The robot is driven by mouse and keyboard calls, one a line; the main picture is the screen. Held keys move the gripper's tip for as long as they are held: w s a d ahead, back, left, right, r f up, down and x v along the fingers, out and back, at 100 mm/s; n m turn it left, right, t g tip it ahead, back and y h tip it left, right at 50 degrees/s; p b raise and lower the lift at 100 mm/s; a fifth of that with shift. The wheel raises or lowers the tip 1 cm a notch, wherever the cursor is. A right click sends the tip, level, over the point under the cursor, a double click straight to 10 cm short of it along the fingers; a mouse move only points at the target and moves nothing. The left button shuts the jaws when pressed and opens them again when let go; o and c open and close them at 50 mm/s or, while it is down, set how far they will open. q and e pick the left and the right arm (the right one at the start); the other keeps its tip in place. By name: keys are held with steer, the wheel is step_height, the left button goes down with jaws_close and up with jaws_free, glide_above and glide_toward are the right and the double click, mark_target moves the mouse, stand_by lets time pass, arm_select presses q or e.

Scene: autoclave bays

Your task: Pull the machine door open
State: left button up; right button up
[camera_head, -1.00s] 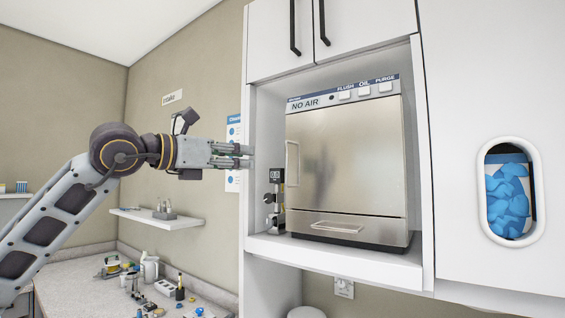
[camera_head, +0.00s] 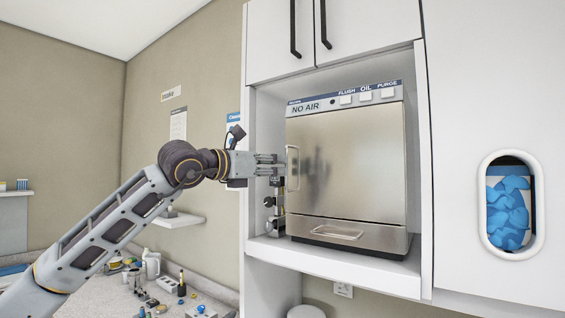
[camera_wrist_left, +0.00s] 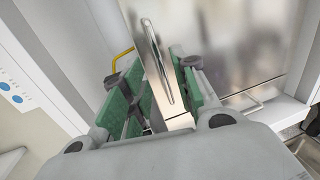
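The machine (camera_head: 345,165) is a steel-fronted box labelled NO AIR, standing in a white cabinet bay. Its door (camera_head: 355,155) looks shut, with a vertical bar handle (camera_head: 292,168) at its left edge. In the left wrist view, the shiny handle (camera_wrist_left: 152,50) lies between the two green-padded fingers of my left gripper (camera_wrist_left: 160,75). The fingers are spread, with gaps visible beside the handle. My right gripper is not in view.
A small gauge with valves (camera_head: 274,205) stands left of the machine, below my left gripper. The white bay wall (camera_head: 258,130) is close on the left. A lower horizontal handle (camera_head: 338,233) sticks out under the door. A cluttered counter (camera_head: 215,290) is at lower left.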

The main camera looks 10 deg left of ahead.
arm_select(q)
steer(key=shift+p+x, duration=0.55)
steer(key=shift+x, duration=1.15)
jaws_close()
